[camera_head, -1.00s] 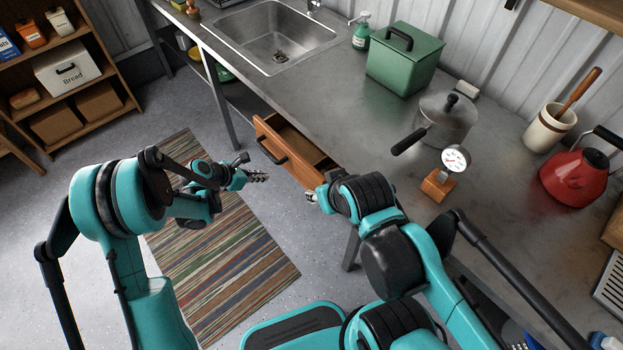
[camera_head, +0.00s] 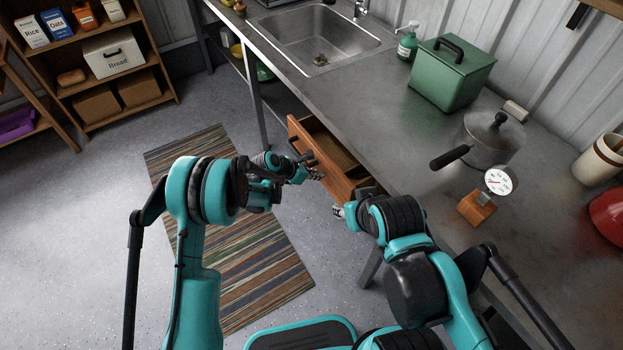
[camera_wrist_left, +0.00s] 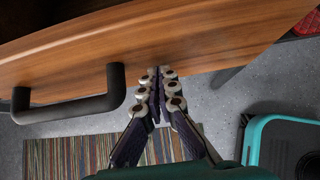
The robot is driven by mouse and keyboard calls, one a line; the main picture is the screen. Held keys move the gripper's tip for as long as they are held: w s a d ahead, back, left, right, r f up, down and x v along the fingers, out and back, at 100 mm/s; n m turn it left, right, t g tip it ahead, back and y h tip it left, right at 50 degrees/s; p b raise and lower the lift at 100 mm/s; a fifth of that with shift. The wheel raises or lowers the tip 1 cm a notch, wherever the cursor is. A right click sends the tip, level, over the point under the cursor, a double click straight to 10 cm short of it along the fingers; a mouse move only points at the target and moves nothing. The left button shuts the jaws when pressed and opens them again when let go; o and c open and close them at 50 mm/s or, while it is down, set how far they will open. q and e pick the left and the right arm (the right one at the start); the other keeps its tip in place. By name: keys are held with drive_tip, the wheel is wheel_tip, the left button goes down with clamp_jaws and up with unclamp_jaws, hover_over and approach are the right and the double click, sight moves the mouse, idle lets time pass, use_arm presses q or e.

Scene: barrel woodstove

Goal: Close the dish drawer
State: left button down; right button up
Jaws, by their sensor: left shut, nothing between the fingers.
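The dish drawer (camera_head: 312,143) stands pulled out from under the metal counter, its inside partly visible from above. Its wooden front (camera_wrist_left: 205,42) fills the top of the left wrist view, with the dark bar handle (camera_wrist_left: 78,110) at left. My left gripper (camera_head: 316,174) is at the outer side of this front, to the right of the handle in the wrist view. Its fingers (camera_wrist_left: 161,72) are together and empty, the tips at or very near the wood; I cannot tell whether they touch. My right gripper (camera_head: 338,211) is near the drawer's right end, its fingers mostly hidden.
The counter (camera_head: 400,135) carries a green bin (camera_head: 452,75), a pot (camera_head: 490,140) and a gauge on a wooden block (camera_head: 477,208). A striped rug (camera_head: 265,270) lies on the floor. Shelves (camera_head: 120,60) stand at the back left. The floor at left is open.

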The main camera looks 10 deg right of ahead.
sight(334, 167)
use_arm(q)
drive_tip(key=d, duration=0.2)
drive_tip(key=w+d, duration=0.1)
drive_tip(key=d, duration=0.1)
drive_tip(key=w+d+b, duration=0.1)
drive_tip(key=d, duration=0.1)
drive_tip(key=shift+w+d, duration=0.2)
